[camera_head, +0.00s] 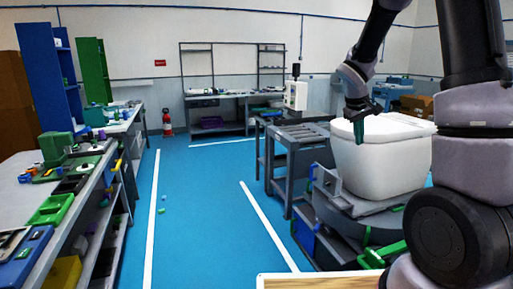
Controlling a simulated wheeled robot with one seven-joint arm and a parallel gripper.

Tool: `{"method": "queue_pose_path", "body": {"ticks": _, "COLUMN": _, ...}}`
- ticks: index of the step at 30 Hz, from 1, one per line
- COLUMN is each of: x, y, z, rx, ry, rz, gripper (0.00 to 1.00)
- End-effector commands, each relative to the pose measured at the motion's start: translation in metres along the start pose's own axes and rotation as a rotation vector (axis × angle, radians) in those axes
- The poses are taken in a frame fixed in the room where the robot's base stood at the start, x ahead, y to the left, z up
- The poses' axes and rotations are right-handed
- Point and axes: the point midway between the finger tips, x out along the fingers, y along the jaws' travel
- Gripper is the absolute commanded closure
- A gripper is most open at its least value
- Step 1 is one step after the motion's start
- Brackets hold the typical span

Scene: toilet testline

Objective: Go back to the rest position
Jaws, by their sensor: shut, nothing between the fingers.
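My gripper (361,124) is at the right of the view, at the end of my arm that reaches in from the upper right. It points downward with its greenish fingers together and nothing visible between them. It appears in front of the upper left part of a white toilet tank (385,165) with a white lid. I cannot tell from this one view whether the fingertips touch the lid.
The tank stands on a dark fixture (345,215) with green clamps. A grey cart (290,160) is beside it. A long workbench (22,200) with trays and tools runs along the left.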

Motion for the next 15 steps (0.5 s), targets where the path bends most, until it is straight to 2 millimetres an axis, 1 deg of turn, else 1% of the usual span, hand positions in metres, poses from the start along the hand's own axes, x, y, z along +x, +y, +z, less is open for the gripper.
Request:
{"method": "queue_pose_path", "body": {"ticks": 1, "x": -0.025, "y": 0.002, "z": 0.009, "rx": 0.061, "ry": 0.028, "rz": -0.025, "gripper": 1.0}}
{"method": "queue_pose_path", "body": {"ticks": 6, "x": -0.092, "y": -0.004, "z": 0.044, "rx": 0.248, "ry": 0.102, "rz": -0.123, "gripper": 1.0}}
{"method": "queue_pose_path", "body": {"ticks": 8, "x": -0.114, "y": -0.009, "z": 0.058, "rx": 0.308, "ry": 0.127, "rz": -0.16, "gripper": 1.0}}
{"method": "queue_pose_path", "body": {"ticks": 9, "x": -0.128, "y": -0.012, "z": 0.068, "rx": 0.347, "ry": 0.146, "rz": -0.184, "gripper": 1.0}}
{"method": "queue_pose_path", "body": {"ticks": 12, "x": -0.161, "y": -0.022, "z": 0.092, "rx": 0.438, "ry": 0.19, "rz": -0.247, "gripper": 1.0}}
{"method": "queue_pose_path", "body": {"ticks": 15, "x": -0.191, "y": -0.035, "z": 0.118, "rx": 0.522, "ry": 0.234, "rz": -0.312, "gripper": 1.0}}
